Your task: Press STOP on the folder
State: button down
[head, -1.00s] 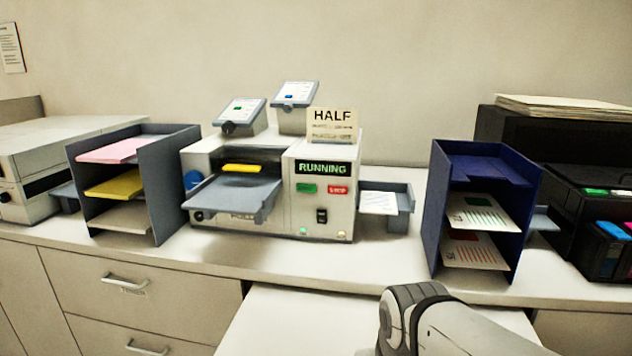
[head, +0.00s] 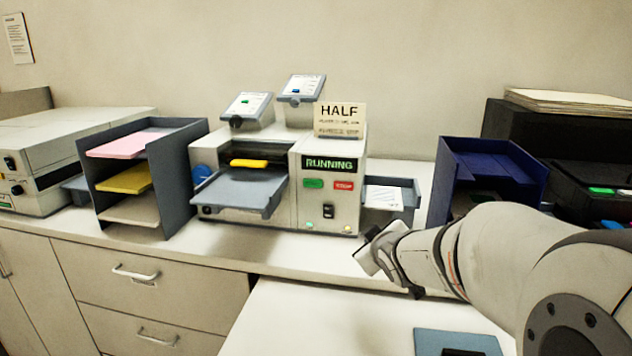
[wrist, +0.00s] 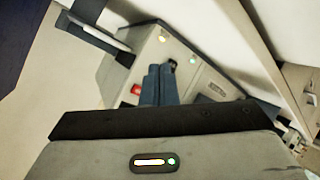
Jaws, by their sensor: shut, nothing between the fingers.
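The folder (head: 335,200) is a pale machine with a lit RUNNING display (head: 330,164). Below the display are a green button (head: 314,184) and the red STOP button (head: 344,185). A dark rocker switch (head: 329,211) sits lower on the panel. My gripper (head: 372,236) is in front of the folder's right side, lower than STOP in the head view. In the wrist view its dark fingers (wrist: 160,70) are together and empty. There STOP (wrist: 136,89) shows just left of the fingers. I cannot tell whether the fingertips touch the panel.
A paper tray (head: 407,194) sticks out from the folder's right side. A grey shelf rack (head: 178,200) stands left and a navy rack (head: 440,180) stands right, partly behind my arm. A HALF sign (head: 340,119) stands on top of the folder.

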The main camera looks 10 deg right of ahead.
jog(key=w+a+r+n+t+y+p, duration=0.1)
jog(key=w+a+r+n+y, duration=0.3)
jog(key=n+y, duration=0.4)
jog(key=shift+w+a+r+t, duration=0.2)
jog(key=shift+w+a+t, duration=0.65)
jog(key=shift+w, duration=0.55)
jog(key=shift+w+d, duration=0.1)
jog(key=p, duration=0.3)
send_near(335, 187)
jog(key=w+a, duration=0.2)
jog(key=a, duration=0.1)
jog(key=shift+w+d+f, duration=0.1)
jog(key=shift+w, duration=0.35)
jog(key=shift+w+d+f, duration=0.1)
jog(key=shift+w+f, duration=0.05)
jog(key=shift+w, duration=0.3)
jog(key=shift+w, duration=0.15)
jog(key=shift+w+d, duration=0.15)
jog(key=shift+w, duration=0.1)
